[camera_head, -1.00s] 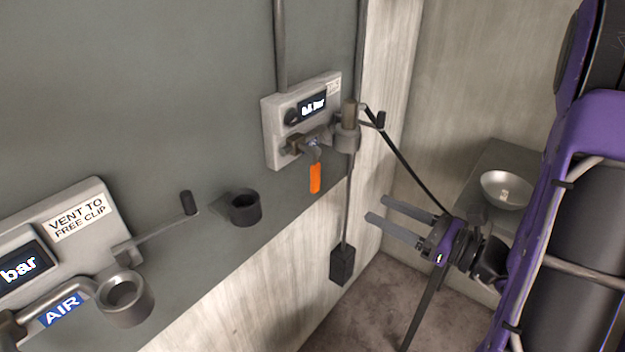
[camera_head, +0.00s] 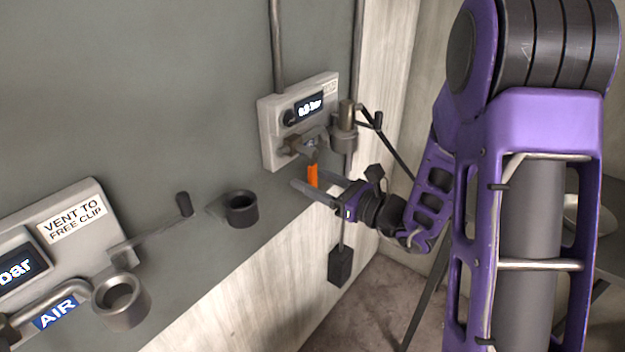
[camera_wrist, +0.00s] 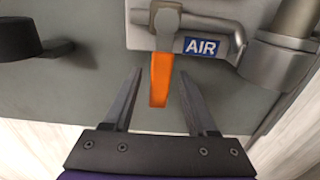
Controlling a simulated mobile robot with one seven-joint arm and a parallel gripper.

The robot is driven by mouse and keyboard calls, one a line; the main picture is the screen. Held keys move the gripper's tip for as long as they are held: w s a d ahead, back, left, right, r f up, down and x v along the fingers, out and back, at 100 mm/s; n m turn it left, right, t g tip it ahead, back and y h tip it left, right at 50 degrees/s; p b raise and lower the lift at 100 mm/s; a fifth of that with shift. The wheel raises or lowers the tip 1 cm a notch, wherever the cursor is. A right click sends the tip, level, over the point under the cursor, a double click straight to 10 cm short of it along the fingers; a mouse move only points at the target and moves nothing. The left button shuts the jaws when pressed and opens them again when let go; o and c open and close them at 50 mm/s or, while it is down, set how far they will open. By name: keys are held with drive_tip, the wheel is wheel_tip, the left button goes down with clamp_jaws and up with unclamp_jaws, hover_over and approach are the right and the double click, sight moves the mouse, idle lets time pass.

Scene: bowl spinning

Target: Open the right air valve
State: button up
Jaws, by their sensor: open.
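The right air valve has an orange handle (camera_head: 313,174) that hangs down under a grey panel box (camera_head: 270,135) with a lit display. My gripper (camera_head: 310,190) is open at the handle, with one finger on each side of it in the head view. In the wrist view the orange handle (camera_wrist: 161,80) hangs between and beyond the open fingertips of my gripper (camera_wrist: 163,82), apart from both fingers. A blue AIR label (camera_wrist: 201,46) is beside the valve. The display seems to read 6.8 bar, though it is small.
A left panel (camera_head: 95,225) with a "VENT TO FREE CLIP" label and a crank is on the same grey wall. An empty dark cup holder (camera_head: 240,208) sits between the panels. A metal cylinder (camera_head: 344,128) and a hanging black weight (camera_head: 340,266) are close by on the right.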

clamp_jaws()
idle(0.3)
idle(1.1)
